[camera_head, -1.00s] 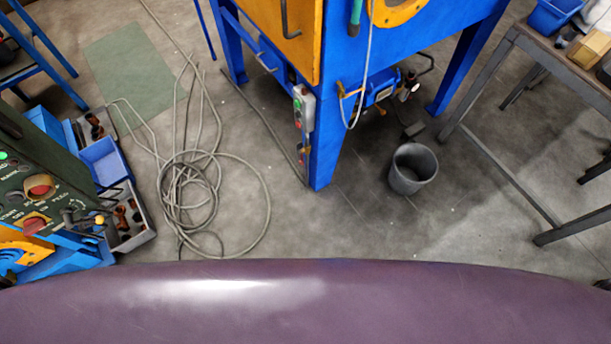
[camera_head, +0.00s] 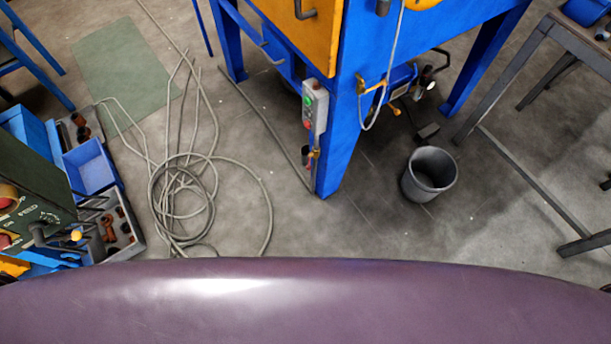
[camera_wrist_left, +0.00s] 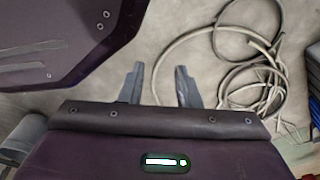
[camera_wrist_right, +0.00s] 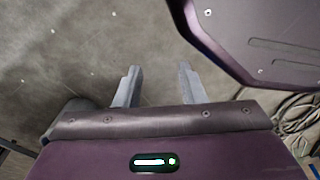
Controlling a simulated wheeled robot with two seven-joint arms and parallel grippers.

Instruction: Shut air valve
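The blue blaster cabinet (camera_head: 345,140) stands ahead in the head view. A yellow-handled fitting (camera_head: 372,86), which looks like an air valve, is on its right face by a hanging grey hose (camera_head: 385,75). Another small yellow part (camera_head: 396,111) sits just below it. I cannot tell for sure which one is the air valve, nor its position. My left gripper (camera_wrist_left: 160,87) is open and empty above the floor in the left wrist view. My right gripper (camera_wrist_right: 160,86) is open and empty in the right wrist view. Neither gripper shows in the head view; both are away from the cabinet.
A grey control box (camera_head: 315,105) is on the cabinet's front leg. A dark bucket (camera_head: 430,174) stands right of that leg. A coiled cable (camera_head: 185,195) lies on the floor left. A green machine (camera_head: 35,205) and blue bins (camera_head: 90,166) are at left, a table (camera_head: 545,60) at right.

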